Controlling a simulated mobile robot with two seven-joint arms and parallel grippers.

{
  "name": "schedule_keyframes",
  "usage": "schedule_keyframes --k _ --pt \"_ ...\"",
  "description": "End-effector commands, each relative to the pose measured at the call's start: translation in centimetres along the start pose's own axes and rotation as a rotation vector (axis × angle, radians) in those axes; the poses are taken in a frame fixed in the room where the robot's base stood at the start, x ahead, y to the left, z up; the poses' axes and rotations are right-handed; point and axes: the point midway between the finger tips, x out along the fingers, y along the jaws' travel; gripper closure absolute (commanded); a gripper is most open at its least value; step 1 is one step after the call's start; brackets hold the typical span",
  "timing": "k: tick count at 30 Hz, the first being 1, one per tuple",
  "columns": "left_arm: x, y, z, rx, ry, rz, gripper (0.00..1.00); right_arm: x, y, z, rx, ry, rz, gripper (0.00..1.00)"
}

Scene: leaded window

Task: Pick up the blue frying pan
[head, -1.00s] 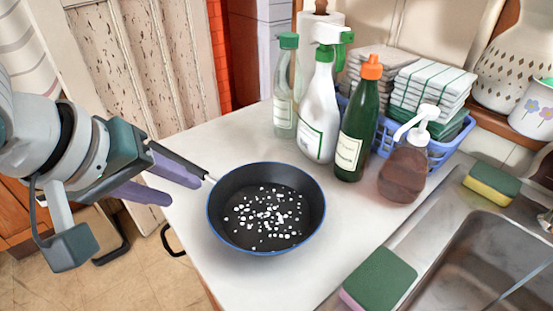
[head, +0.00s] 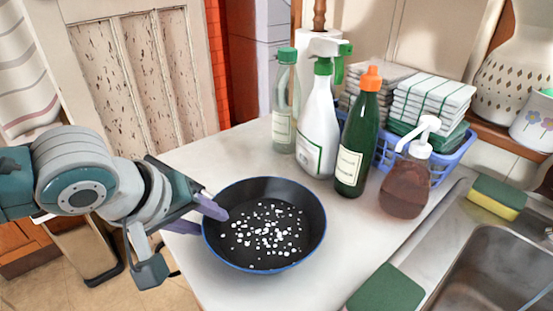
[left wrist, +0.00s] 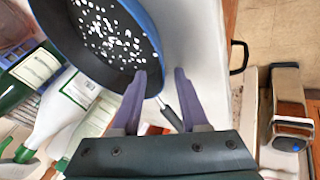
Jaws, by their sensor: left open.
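The blue frying pan (head: 268,192) sits on the white counter, dark inside with many small white bits. The left wrist view also shows the pan (left wrist: 85,65) with its blue outer wall. Its dark handle (left wrist: 171,112) lies between the purple fingers there; in the head view the handle is hidden by my gripper. My left gripper (head: 198,217) is open at the pan's left edge, one fingertip overlapping the rim in the picture. In the left wrist view the fingertips (left wrist: 160,74) are spread apart; contact with pan or handle cannot be told. My right gripper is not in view.
Behind the pan stand a clear bottle (head: 284,105), a white spray bottle (head: 318,130), a green bottle (head: 356,140) and a soap dispenser (head: 405,182). A blue basket (head: 450,160) holds folded cloths. Sponges (head: 497,197) (head: 386,290) lie by the sink (head: 490,270).

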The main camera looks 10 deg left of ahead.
Motion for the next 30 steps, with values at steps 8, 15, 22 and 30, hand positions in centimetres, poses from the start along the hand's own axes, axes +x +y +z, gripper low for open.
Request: schedule_keyframes --k 8,15,22,30 --pt "-0.05 -0.02 -0.01 0.000 0.000 -0.001 0.76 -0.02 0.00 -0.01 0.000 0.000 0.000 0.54" --pt "-0.06 -0.03 -0.01 0.000 0.000 -0.001 1.00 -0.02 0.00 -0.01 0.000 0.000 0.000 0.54" --pt "-0.06 -0.06 0.00 -0.001 0.000 -0.002 1.00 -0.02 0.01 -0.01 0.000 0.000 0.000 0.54" --pt "-0.05 -0.09 0.00 -0.001 0.000 -0.003 1.00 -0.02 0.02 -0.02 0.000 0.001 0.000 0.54"
